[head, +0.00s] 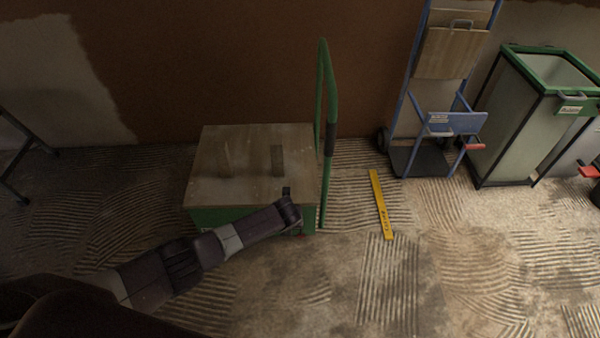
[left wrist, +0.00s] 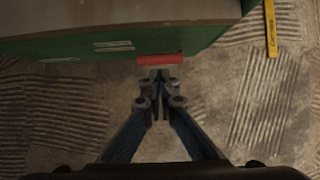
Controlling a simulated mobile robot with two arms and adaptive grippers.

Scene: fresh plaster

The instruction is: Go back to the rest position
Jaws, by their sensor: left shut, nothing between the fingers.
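My left arm reaches in from the lower left in the head view, and its gripper (head: 287,194) is over the front right corner of a wooden-topped green cart (head: 240,140). In the left wrist view my left gripper (left wrist: 160,76) has its fingertips together and holds nothing. The fingertips are close to a red piece (left wrist: 160,59) on the cart's green side; I cannot tell if they touch it. My right gripper is in neither view.
The cart's green handle (head: 328,100) stands upright at its right. A yellow level (head: 380,204) lies on the ridged floor. A blue hand truck (head: 440,124) and a green-framed bin (head: 520,120) stand at the back right. The floor at the front right is clear.

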